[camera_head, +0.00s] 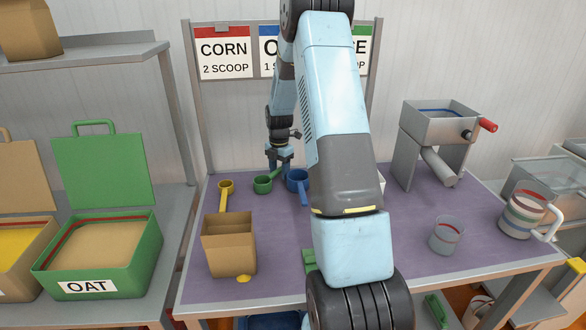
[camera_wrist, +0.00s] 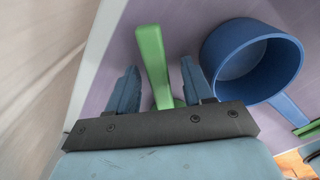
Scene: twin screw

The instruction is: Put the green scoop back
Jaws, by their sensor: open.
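The green scoop (camera_head: 263,184) sits on the purple table top, its handle pointing back and right toward my gripper. My gripper (camera_head: 279,162) points down at the handle end. In the wrist view the green handle (camera_wrist: 151,55) runs between the two spread fingers of my gripper (camera_wrist: 158,75), with gaps visible on both sides.
The blue scoop (camera_head: 297,180) is close on the right, also large in the wrist view (camera_wrist: 245,65). A yellow scoop (camera_head: 226,187) lies left. A paper bag (camera_head: 229,250), clear cup (camera_head: 446,235), jug (camera_head: 524,213) and grey mill (camera_head: 438,125) stand around. The green OAT bin (camera_head: 135,265) is left.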

